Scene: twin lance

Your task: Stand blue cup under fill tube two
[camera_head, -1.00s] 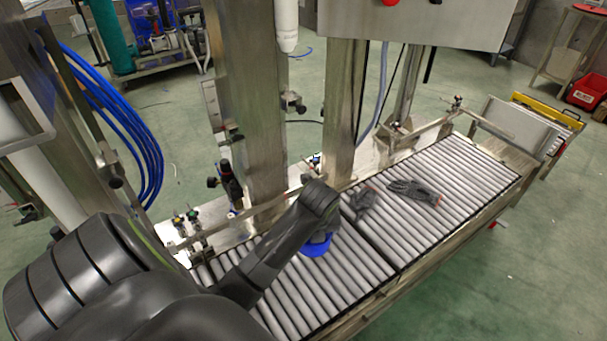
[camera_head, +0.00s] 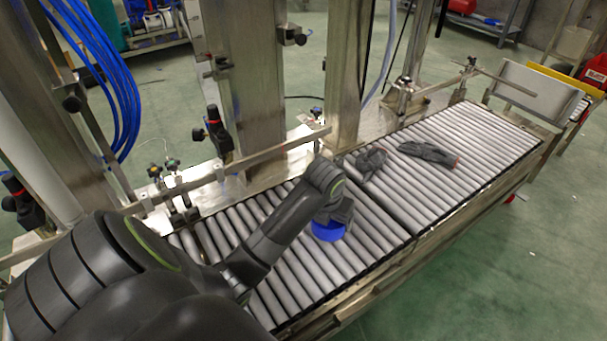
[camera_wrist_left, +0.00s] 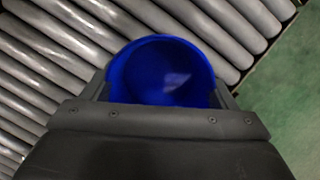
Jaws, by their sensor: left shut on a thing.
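The blue cup (camera_head: 328,232) shows below my left gripper (camera_head: 334,214) over the roller conveyor in the head view. In the left wrist view I look into the open, round mouth of the blue cup (camera_wrist_left: 165,72), and it looks empty. The fingers of my left gripper (camera_wrist_left: 165,98) are shut on the cup, one at each side. I cannot tell whether the cup touches the rollers. A pale tube-like cylinder (camera_head: 32,150) stands at the far left; I cannot tell whether it is a fill tube. No tube numbered two can be made out. My right gripper is not in view.
The roller conveyor (camera_head: 480,140) runs diagonally, with bare rollers around the cup. A steel post (camera_head: 245,85), a second post (camera_head: 345,75) and a guide rail (camera_head: 250,160) stand along the far side.

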